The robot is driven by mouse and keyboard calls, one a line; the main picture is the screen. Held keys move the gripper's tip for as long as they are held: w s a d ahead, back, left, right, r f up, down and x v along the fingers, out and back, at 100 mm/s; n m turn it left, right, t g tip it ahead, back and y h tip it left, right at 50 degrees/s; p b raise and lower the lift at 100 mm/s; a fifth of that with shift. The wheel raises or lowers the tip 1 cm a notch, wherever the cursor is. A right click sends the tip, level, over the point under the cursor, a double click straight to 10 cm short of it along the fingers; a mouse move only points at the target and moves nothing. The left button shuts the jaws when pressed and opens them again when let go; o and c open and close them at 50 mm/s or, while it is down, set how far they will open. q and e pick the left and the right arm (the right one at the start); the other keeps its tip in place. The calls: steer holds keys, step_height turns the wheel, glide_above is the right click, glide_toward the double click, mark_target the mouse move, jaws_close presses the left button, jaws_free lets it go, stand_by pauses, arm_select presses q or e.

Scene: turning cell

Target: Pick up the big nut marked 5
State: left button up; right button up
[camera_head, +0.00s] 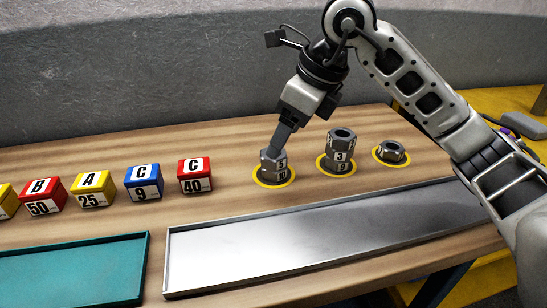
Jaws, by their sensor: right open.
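The grey hex nut marked 5 (280,163) sits on top of a nut marked 10 (279,176), in a yellow ring at the left of the nut stacks. My right gripper (276,150) comes down from above, tilted, with its fingertips at the top of the nut marked 5. The fingers are open and partly cover this nut. I cannot tell whether they touch it. My left gripper is out of view.
A taller stack (341,155) with nuts marked 3 and 9 stands close to the right, then a single low nut (391,153). A grey metal tray (300,240) lies in front. Coloured blocks (194,176) stand left, behind a teal tray (75,272).

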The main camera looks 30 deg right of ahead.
steer(key=x, duration=0.4)
steer(key=shift+w+a+f, duration=0.1)
steer(key=shift+w+f, duration=0.05)
steer(key=shift+f, duration=0.1)
steer(key=c, duration=1.2)
steer(key=shift+r, duration=0.15)
